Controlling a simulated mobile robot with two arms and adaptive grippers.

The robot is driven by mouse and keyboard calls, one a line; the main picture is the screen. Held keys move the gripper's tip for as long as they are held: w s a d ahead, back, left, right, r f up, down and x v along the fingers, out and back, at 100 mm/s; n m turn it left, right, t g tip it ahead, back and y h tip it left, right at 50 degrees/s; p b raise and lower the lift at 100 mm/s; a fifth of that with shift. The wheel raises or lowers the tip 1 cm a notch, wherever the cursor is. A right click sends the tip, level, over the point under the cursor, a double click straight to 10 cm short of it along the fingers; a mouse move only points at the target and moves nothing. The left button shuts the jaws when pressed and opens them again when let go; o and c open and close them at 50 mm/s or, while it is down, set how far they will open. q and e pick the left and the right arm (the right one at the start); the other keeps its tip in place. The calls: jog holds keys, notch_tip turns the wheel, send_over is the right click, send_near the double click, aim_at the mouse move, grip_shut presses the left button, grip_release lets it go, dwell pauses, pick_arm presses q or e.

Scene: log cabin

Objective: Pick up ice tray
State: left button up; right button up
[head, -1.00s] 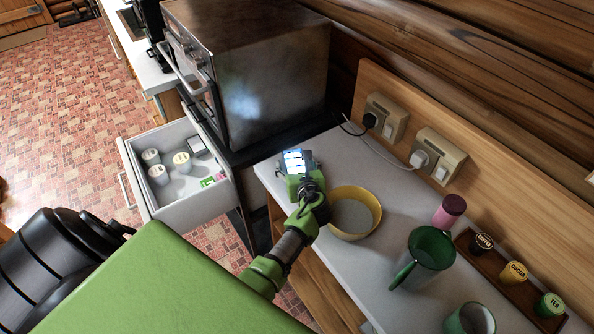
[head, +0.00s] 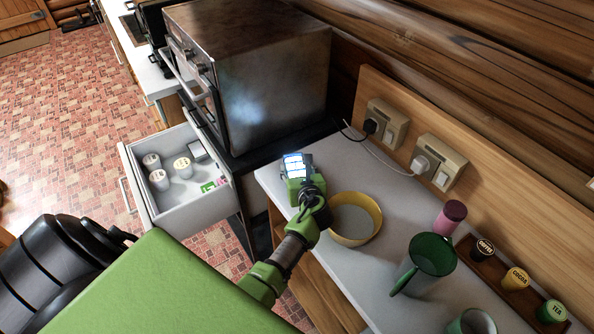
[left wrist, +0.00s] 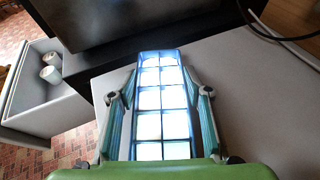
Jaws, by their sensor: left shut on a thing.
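The ice tray (head: 294,160) is a narrow blue-rimmed tray with bright white cells, at the back left end of the grey counter in the head view. In the left wrist view the ice tray (left wrist: 160,100) lies lengthwise between the two fingers, its far end reaching past them. My left gripper (head: 297,172) is shut on it, and the left gripper's fingers (left wrist: 160,93) flank its sides in the wrist view. I cannot tell whether the tray is lifted clear of the counter. My right gripper is not in view.
A yellow bowl (head: 354,219) stands close to the right of my left arm. An oven (head: 262,75) is behind left. An open drawer (head: 197,212) holds several white cups.

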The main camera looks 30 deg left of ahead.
pick_arm(q)
jog(key=shift+r, duration=1.4)
jog(key=s+a+r+b, duration=0.1)
jog(key=s+a+r, duration=0.8)
jog(key=a, duration=0.1)
jog(key=shift+s+r+b, duration=0.3)
jog(key=shift+b, duration=0.05)
